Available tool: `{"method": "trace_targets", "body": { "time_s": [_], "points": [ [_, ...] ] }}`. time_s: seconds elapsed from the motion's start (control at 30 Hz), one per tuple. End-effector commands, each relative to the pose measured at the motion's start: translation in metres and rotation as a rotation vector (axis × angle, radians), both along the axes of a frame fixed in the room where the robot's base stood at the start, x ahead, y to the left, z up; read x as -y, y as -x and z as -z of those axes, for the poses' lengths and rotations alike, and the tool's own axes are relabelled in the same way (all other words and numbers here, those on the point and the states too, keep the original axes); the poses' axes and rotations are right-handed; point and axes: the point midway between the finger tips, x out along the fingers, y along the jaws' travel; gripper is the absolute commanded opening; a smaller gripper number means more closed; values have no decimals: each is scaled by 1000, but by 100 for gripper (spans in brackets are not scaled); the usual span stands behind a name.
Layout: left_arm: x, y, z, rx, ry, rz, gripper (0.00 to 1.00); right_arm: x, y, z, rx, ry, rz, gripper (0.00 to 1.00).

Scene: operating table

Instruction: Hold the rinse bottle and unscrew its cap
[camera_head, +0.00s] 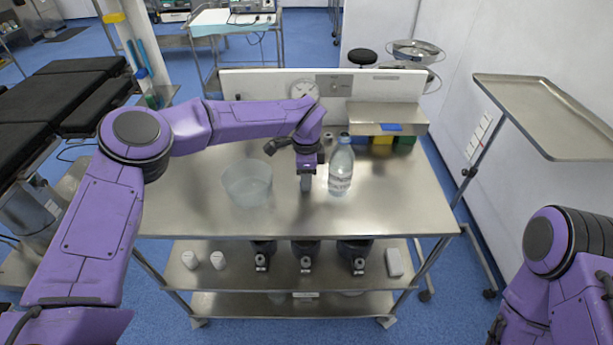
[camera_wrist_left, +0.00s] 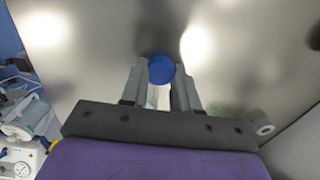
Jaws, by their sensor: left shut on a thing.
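A clear bottle (camera_head: 341,168) with a pale label and a dark blue top stands upright on the steel table, right of centre. My left gripper (camera_head: 306,183) is just left of it, with its fingers pointing down. In the left wrist view, my left gripper (camera_wrist_left: 160,84) is shut on a blue-capped thing. Its round blue cap (camera_wrist_left: 161,69) shows at the fingertips, with a pale part below it. The fingers hide most of it, and I cannot tell whether it is the bottle. My right arm shows at the lower right, but its gripper is not in view.
A clear bowl (camera_head: 247,182) stands on the steel table (camera_head: 400,205), left of the gripper. Coloured bins (camera_head: 404,144) stand behind the bottle under a raised shelf. A metal tray on a stand (camera_head: 545,105) is at the right. The table's front right is clear.

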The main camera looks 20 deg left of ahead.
Motion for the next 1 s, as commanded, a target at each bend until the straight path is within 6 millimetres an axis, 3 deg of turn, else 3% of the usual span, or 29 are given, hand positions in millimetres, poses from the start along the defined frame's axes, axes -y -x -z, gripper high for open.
{"method": "trace_targets", "body": {
  "time_s": [0.03,0.07,0.1,0.13,0.57,1.0],
  "points": [
    [0,0,4,0,0,0,0,0,0,4,0,0,0,98],
    [0,0,2,0,0,0,40,0,0,2,0,0,0,98],
    [0,0,1,-1,0,0,53,0,0,2,0,0,0,98],
    [0,0,2,-1,0,0,55,0,0,2,0,0,0,98],
    [0,0,-6,1,0,-1,55,0,0,-2,0,0,0,98],
    [0,0,-106,2,-1,0,55,0,0,18,0,0,0,98]
  ]
}}
